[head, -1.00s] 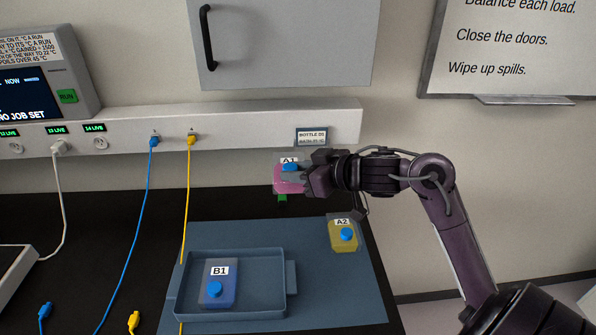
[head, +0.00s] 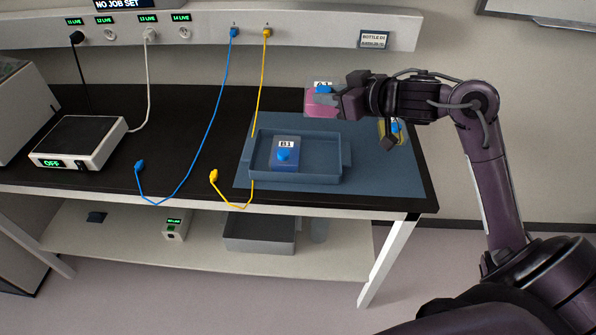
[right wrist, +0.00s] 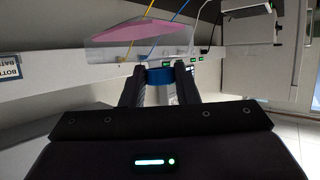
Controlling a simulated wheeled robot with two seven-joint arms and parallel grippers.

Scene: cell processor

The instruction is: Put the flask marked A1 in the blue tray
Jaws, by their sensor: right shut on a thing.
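The flask marked A1 (head: 323,103), clear with pink liquid and a blue cap, is held in the air by my right gripper (head: 343,99). The gripper is shut on it, above the back right of the blue tray (head: 345,165). In the right wrist view the fingers (right wrist: 160,85) close on the blue cap, and the flask (right wrist: 150,35) is tilted in that picture. The tray stands on a blue-grey mat and holds the flask marked B1 (head: 286,155), which has blue liquid. My left gripper is not in view.
The yellow flask A2 (head: 394,130) stands on the mat (head: 400,175) to the right, partly behind my right arm. Blue (head: 190,165) and yellow (head: 257,100) cables hang left of the tray. A device reading OFF (head: 80,140) sits at the left of the bench.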

